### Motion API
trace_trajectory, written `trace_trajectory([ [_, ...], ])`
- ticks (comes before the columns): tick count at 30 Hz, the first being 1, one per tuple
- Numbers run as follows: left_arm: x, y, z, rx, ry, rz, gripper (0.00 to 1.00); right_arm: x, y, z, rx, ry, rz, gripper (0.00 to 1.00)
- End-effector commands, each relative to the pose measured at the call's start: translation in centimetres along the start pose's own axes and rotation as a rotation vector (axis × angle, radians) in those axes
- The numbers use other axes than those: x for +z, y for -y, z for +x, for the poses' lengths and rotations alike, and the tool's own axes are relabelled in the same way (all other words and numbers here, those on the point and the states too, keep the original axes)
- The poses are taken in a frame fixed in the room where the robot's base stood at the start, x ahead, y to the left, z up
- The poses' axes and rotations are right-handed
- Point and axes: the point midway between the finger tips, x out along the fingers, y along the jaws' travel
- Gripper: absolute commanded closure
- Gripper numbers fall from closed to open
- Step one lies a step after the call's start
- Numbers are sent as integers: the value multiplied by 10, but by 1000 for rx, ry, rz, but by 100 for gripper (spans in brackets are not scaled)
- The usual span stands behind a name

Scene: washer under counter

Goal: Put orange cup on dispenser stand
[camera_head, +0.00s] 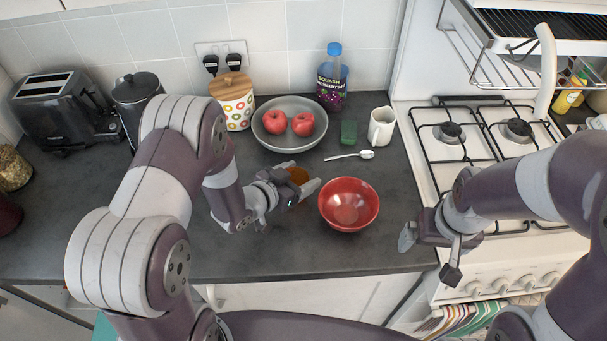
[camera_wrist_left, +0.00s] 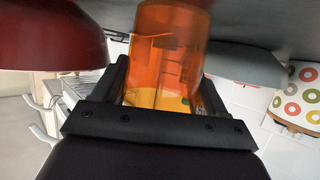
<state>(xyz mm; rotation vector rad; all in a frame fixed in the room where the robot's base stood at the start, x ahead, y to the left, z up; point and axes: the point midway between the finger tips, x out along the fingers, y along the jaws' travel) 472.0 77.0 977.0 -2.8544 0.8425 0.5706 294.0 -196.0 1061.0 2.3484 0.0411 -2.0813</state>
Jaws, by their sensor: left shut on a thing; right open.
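The orange cup (camera_head: 299,175) is in my left gripper (camera_head: 300,190), above the middle of the dark counter, just left of the red bowl. In the left wrist view the translucent orange cup (camera_wrist_left: 168,45) sits between the two black fingers of my left gripper (camera_wrist_left: 160,95), which are shut on it. In the head view the gripper hides part of the cup. My right gripper (camera_head: 428,256) is open and empty at the counter's front right, beside the stove. I cannot make out a dispenser stand in either view.
The red bowl (camera_head: 349,204) stands close right of the cup. Behind are a grey bowl (camera_head: 265,136) with red apples, a spoon (camera_head: 350,155), a green block (camera_head: 348,132), a white jug (camera_head: 382,127), a squash bottle (camera_head: 332,86) and a dotted canister (camera_head: 233,104). The stove (camera_head: 480,135) is right.

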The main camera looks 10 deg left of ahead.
Motion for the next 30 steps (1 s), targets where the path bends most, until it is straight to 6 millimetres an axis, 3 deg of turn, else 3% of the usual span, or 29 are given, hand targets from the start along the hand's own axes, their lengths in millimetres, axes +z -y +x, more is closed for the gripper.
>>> trace_trajectory([
  [12,6,0,3,0,-1,1,61,1,0,6,0,0,0,2],
  [13,5,0,2,0,-1,1,18,0,0,4,0,0,0,2],
  [25,-2,0,-2,-1,-1,1,17,0,0,-2,0,0,0,2],
  [30,0,0,-31,-3,-2,0,17,0,0,2,0,0,0,2],
])
